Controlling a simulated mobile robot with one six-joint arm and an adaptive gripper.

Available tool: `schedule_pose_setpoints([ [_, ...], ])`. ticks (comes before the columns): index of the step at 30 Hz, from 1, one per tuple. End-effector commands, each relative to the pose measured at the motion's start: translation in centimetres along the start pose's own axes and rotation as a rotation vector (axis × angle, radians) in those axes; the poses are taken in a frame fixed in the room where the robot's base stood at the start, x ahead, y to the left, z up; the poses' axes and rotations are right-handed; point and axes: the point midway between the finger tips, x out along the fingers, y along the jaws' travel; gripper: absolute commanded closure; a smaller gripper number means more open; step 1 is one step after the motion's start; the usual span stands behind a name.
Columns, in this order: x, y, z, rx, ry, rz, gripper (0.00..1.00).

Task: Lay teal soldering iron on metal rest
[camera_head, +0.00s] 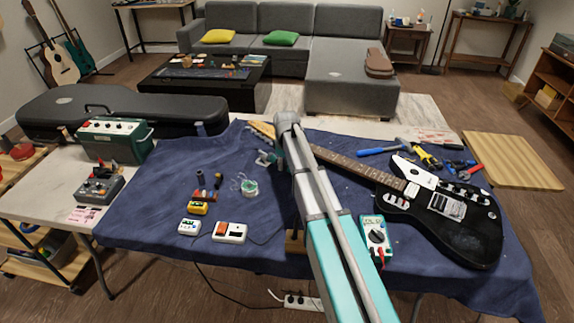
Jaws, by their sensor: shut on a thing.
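My arm reaches from the bottom of the view over the blue-covered table, and its wrist hides much of what lies beneath it. My gripper (269,158) shows only in part, small, at the left of the wrist, above the cloth. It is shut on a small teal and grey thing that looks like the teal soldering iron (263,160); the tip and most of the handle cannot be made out. I cannot clearly pick out the metal rest. A small group of dark and red-brown items (206,192) stands left of the gripper, too small to tell apart.
A black electric guitar (455,228) lies at the right, its neck running behind my arm. A teal multimeter (376,237), a white box with a red switch (229,232), a yellow box (198,209) and a solder spool (250,188) lie nearby. Bare cloth (150,225) shows at left.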

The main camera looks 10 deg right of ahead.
Motion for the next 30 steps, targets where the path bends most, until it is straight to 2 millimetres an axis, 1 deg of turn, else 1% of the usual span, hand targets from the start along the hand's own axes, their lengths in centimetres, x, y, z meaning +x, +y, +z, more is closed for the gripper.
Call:
schedule_pose_setpoints([
  [19, 0.32, -0.02, 0.0, 0.0, 0.0, 0.0, 1.0],
  [20, 0.32, -0.02, 0.0, 0.0, 0.0, 0.0, 0.63],
  [21, 0.32, -0.03, 0.0, 0.0, 0.0, 0.0, 0.56],
  [25, 0.32, -0.03, -0.01, 0.0, 0.0, 0.0, 0.32],
  [26, 0.32, -0.03, -0.01, 0.0, 0.0, 0.0, 0.29],
  [30, 0.33, -0.04, -0.01, -0.001, 0.0, 0.0, 0.29],
])
